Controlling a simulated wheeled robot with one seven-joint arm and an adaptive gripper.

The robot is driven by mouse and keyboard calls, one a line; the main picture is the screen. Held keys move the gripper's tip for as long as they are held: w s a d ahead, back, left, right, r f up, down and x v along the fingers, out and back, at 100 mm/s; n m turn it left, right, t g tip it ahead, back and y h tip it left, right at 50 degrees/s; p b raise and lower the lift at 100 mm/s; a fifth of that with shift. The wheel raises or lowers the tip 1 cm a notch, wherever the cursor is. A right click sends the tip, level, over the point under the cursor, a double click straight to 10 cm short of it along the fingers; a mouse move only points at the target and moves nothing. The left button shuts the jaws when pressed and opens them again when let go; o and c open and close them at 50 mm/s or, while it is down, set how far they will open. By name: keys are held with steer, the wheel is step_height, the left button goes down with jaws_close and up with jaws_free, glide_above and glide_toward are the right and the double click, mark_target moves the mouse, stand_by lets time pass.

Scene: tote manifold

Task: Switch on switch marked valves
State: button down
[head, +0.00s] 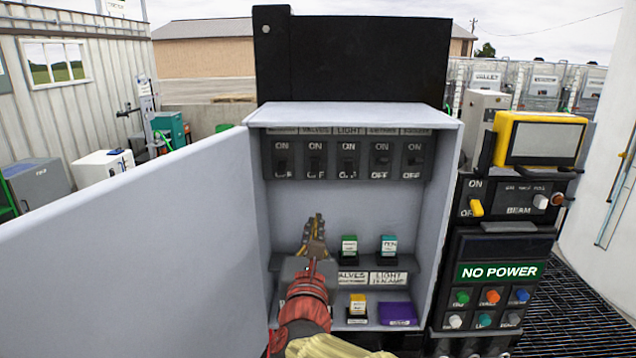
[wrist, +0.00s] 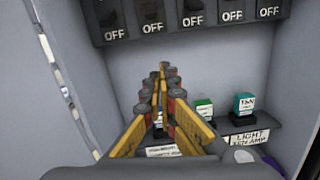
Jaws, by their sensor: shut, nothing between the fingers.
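The switch marked VALVES (head: 316,158) is second from the left in a row of black switches at the top of the open grey cabinet. ON is printed above its dark lever and OFF below it; the lever's exact position is hard to tell. The wrist view shows the lower part of this row, with the second switch (wrist: 151,12) at the top edge. My gripper (head: 314,222) is inside the cabinet, below the row and apart from it. Its yellow fingers are shut and empty, also in the wrist view (wrist: 162,72). My arm hides part of the lower shelf.
A green block (head: 349,245) and a teal block (head: 389,245) stand on a labelled shelf. Below are a yellow block (head: 357,304) and a purple one (head: 398,313). The cabinet door (head: 140,260) stands open at left. A NO POWER panel (head: 500,272) stands at right.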

mark_target(315, 168)
steer(key=shift+s+a+r+n, duration=0.15)
steer(key=shift+a+r+n, duration=0.25)
steer(key=shift+n, duration=0.4)
steer(key=w+r+p, duration=0.1)
steer(key=w, duration=0.1)
steer(key=w+r+p, duration=0.1)
steer(key=w+r, duration=0.1)
steer(key=w, duration=0.1)
steer(key=w+r+p, duration=0.1)
steer(key=w, duration=0.2)
steer(key=shift+d+r, duration=0.2)
steer(key=shift+r, duration=0.1)
steer(key=shift+w+a, duration=0.1)
steer(key=shift+w, duration=0.05)
